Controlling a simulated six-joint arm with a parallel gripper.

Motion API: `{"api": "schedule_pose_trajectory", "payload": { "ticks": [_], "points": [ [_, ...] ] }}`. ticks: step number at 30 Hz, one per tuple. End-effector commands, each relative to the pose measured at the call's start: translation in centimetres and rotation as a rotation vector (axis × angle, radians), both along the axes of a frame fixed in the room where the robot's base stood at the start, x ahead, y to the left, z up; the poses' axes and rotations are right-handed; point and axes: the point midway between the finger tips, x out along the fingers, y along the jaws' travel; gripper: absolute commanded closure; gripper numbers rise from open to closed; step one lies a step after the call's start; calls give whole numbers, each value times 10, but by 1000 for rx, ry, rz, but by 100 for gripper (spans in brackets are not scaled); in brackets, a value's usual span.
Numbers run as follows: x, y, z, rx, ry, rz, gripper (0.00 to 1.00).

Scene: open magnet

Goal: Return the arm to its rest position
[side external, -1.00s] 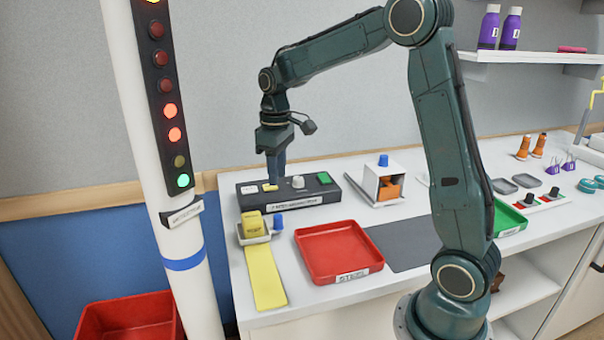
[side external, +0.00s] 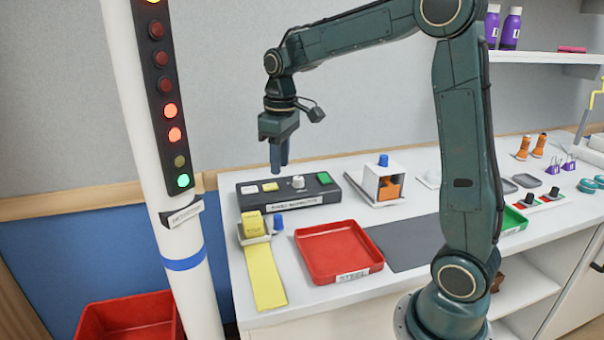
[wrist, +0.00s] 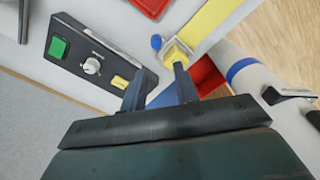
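My gripper (side external: 279,165) hangs pointing down in the air above the black control box (side external: 318,199), clear of it. In the wrist view its two fingers stand apart with nothing held between them (wrist: 160,76). The box carries a white button, a yellow button (side external: 270,187), a pale knob (side external: 298,182) and a green button (side external: 324,178). The wrist view also shows the yellow button (wrist: 119,82), the knob (wrist: 91,66) and the green button (wrist: 58,47). My arm is bent, with its forearm reaching left over the bench.
The red tray (side external: 340,276), a yellow strip (side external: 266,280) and a white box with an orange piece (side external: 388,187) sit on the bench. A post with signal lamps (side external: 183,181) stands at the left. A shelf with purple bottles (side external: 511,30) is at the upper right.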

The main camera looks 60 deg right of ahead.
Motion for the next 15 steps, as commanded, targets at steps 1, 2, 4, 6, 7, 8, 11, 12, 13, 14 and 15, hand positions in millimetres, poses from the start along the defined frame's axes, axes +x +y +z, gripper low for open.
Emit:
{"api": "schedule_pose_trajectory", "payload": {
  "ticks": [1, 2, 4, 6, 7, 8, 11, 12, 13, 14, 15],
  "points": [
    [-8, 6, 7, -4, -18, -1, 70],
    [-12, 9, 10, -6, -26, -4, 70],
    [-23, 17, 18, -10, -51, -12, 70],
    [-35, 25, 25, -15, -76, -21, 70],
    [-40, 29, 28, -15, -86, -23, 70],
    [-46, 32, 30, -16, -97, -27, 70],
    [-64, 42, 38, -20, -134, -39, 70],
    [-71, 46, 40, -20, -148, -45, 70],
    [-77, 49, 42, -21, -159, -48, 70],
    [-82, 51, 43, -21, -171, -51, 70],
    [-89, 55, 45, -20, -186, -56, 70]
  ]
}}
